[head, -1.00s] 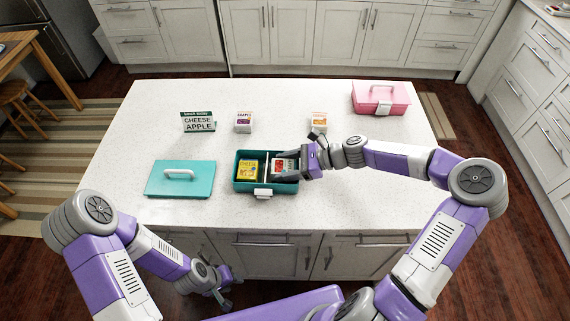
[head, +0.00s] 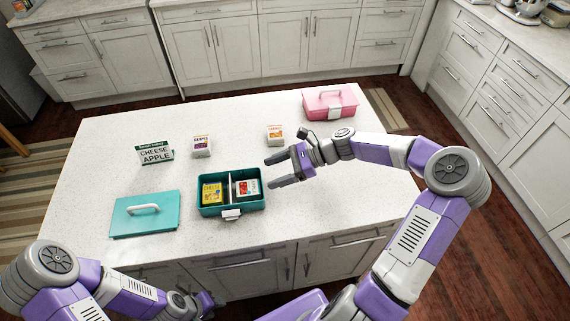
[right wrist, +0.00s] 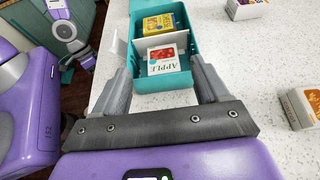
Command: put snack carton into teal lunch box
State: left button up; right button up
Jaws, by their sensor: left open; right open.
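The teal lunch box (head: 232,209) stands open near the front edge of the counter. A yellow carton (head: 211,193) is in its left compartment, and a white-and-red carton (head: 247,188) is in its right compartment. In the right wrist view the red-and-white carton (right wrist: 162,61) reads APPLE, and the yellow carton (right wrist: 157,23) is beyond it. The teal box (right wrist: 176,88) lies ahead of the fingers there. My right gripper (head: 275,172) is open and empty, just right of the box. My left gripper (head: 206,303) is low in front of the counter, away from the box.
The teal lid (head: 143,220) lies left of the box. A sign (head: 155,153) reads CHEESE, APPLE. A purple-marked carton (head: 201,146) and an orange-marked carton (head: 275,135) stand farther back. A closed pink lunch box (head: 330,103) stands at the back right. The counter's right side is clear.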

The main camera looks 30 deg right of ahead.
jog(key=shift+v, duration=1.6)
